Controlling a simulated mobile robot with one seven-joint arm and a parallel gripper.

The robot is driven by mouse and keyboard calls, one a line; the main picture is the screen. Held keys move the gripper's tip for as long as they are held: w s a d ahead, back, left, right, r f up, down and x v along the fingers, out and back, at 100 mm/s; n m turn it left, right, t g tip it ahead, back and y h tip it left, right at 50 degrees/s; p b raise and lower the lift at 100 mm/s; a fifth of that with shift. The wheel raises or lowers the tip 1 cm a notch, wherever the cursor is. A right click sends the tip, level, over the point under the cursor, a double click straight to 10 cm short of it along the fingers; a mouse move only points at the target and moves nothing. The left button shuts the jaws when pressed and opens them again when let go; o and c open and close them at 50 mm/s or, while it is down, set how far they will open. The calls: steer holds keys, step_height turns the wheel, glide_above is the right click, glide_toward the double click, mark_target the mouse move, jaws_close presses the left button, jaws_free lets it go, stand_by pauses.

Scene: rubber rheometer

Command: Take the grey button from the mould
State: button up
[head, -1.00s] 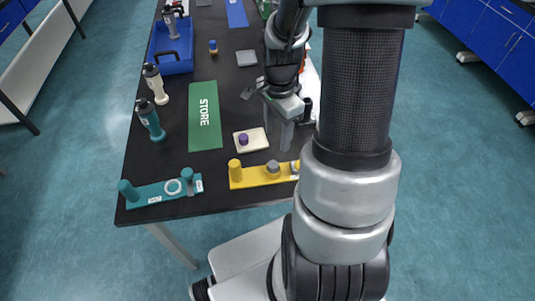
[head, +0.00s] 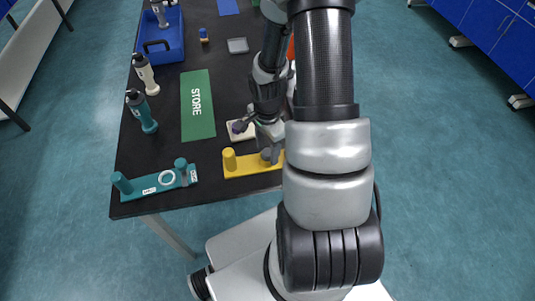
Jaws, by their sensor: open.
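The yellow mould (head: 242,165) lies near the table's front edge, with a yellow post at its left end. The grey button (head: 266,154) sits on it to the right of the post, partly covered by my gripper. My gripper (head: 270,151) is open and points down at the button, with its fingers close around or just above it. I cannot tell whether they touch it. The right end of the mould is hidden behind my arm.
A pale tile (head: 236,137) lies just behind the mould, partly hidden by my gripper. A teal mould (head: 150,186) with a white ring is at the front left.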

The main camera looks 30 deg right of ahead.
steer(key=c, duration=1.1)
